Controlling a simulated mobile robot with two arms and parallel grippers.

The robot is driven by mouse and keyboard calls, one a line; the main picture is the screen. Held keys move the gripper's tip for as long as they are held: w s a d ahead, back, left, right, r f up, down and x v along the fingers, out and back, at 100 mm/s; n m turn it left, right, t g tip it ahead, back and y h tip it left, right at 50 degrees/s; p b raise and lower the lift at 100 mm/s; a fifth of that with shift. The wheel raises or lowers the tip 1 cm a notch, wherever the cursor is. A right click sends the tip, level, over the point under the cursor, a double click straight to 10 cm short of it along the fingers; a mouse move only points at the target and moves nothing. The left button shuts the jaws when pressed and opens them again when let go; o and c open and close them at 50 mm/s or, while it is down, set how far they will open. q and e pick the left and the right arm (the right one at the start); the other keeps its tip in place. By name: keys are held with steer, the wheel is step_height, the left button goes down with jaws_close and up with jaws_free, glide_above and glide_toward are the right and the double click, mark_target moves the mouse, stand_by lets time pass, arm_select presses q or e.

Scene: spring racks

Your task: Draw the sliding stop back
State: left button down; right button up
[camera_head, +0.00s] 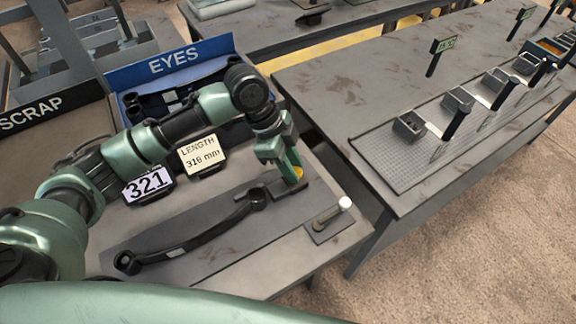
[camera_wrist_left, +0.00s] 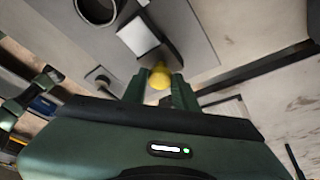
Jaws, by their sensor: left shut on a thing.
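The sliding stop shows as a yellow knob (camera_head: 298,172) on a dark block at the right end of the grey gauge board (camera_head: 215,248). My left gripper (camera_head: 287,170) comes down over it from above and is shut on the knob. In the left wrist view the yellow knob (camera_wrist_left: 160,77) sits between the two green fingertips (camera_wrist_left: 160,88). A long dark spring (camera_head: 190,247) with an eye at each end lies on the board. Its right eye is close beside the stop; I cannot tell if they touch. The gripper hides part of the stop. My right gripper is not in view.
A white-knobbed lever (camera_head: 344,203) stands on a small plate right of the board. Signs "321" (camera_head: 148,184) and "LENGTH 316 mm" (camera_head: 201,154) stand behind the spring. A blue EYES bin (camera_head: 215,55) is behind my arm. Another table (camera_head: 330,95) with small bins is to the right.

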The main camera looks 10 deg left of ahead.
arm_select(q)
steer(key=shift+w+d+r, duration=0.15)
steer(key=shift+w+d, duration=0.7)
steer(key=shift+w, duration=0.05)
steer(key=shift+s, duration=0.1)
steer(key=c, duration=1.2)
jaws_free()
steer(key=shift+o, duration=0.5)
steer(key=shift+d, duration=0.15)
steer(key=shift+a+r, duration=0.15)
steer(key=shift+a, duration=0.05)
steer(key=v, duration=0.7)
steer(key=shift+b, duration=0.45)
